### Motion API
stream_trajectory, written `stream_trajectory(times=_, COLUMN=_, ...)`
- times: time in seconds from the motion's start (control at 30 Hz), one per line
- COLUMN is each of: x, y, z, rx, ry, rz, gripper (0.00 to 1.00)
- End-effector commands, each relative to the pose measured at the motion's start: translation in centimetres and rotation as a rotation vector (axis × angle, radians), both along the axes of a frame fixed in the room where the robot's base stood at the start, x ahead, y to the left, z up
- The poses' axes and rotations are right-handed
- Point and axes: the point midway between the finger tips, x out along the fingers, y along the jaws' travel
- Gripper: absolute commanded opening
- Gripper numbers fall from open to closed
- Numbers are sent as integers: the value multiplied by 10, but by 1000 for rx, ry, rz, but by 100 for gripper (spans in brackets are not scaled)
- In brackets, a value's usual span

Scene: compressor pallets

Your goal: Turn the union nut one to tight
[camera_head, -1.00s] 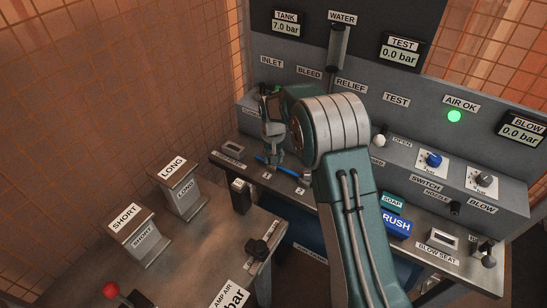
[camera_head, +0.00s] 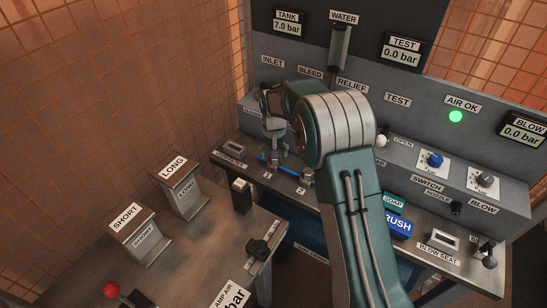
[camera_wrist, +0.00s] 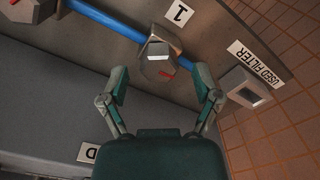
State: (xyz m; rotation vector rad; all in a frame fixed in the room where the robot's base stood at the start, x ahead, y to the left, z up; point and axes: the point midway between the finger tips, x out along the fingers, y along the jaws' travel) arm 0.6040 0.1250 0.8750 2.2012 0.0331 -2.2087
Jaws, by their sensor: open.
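In the wrist view, union nut one (camera_wrist: 157,64) is a grey faceted nut with a red mark, on a blue tube (camera_wrist: 112,22) beside the "1" label (camera_wrist: 179,12). My gripper (camera_wrist: 162,75) is open, with one finger to each side of the nut and a visible gap on both sides. The nut lies between or just beyond the fingertips; I cannot tell the depth. In the head view my gripper (camera_head: 276,157) is over the left end of the blue tube (camera_head: 287,171) and hides nut one there.
A second grey nut (camera_wrist: 26,9) with a red mark is on the tube at the upper left of the wrist view. A used filter slot (camera_wrist: 247,93) is to the right. The grey panel housing (camera_head: 250,116) rises behind the bench. LONG (camera_head: 175,190) and SHORT (camera_head: 140,240) stands are at left.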

Motion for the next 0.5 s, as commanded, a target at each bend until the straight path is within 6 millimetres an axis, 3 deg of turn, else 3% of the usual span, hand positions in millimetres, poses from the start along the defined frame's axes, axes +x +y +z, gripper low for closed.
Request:
stream_trajectory(times=0.3, x=2, y=2, z=68, rx=0, ry=-5, rz=0, gripper=81)
stream_trajectory(times=0.5, x=2, y=2, z=93, rx=-1, ry=-2, rz=1, gripper=81)
